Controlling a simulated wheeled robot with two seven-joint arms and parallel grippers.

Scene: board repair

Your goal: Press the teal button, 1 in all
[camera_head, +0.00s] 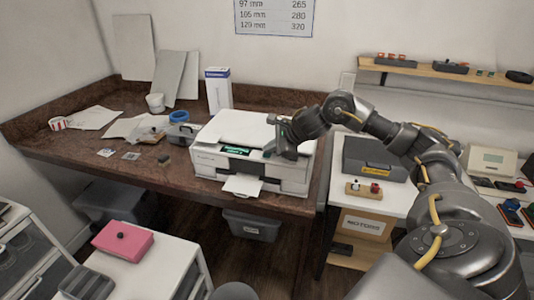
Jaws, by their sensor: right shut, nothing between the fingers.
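A white printer (210,135) stands on the brown desk, with a small lit green screen (237,150) on its front panel and a sheet in its front tray. I cannot make out a teal button for sure; the part of the panel right of the screen is partly hidden by my gripper. My right gripper (270,154) is shut and empty, its tips at the right part of the printer's front panel. I cannot tell whether the tips touch it. My left gripper is not in view.
A dark grey case (375,158) stands on the white bench at right. A pink box (122,240) sits on the white cabinet at front left. A shelf (440,75) hangs at back right.

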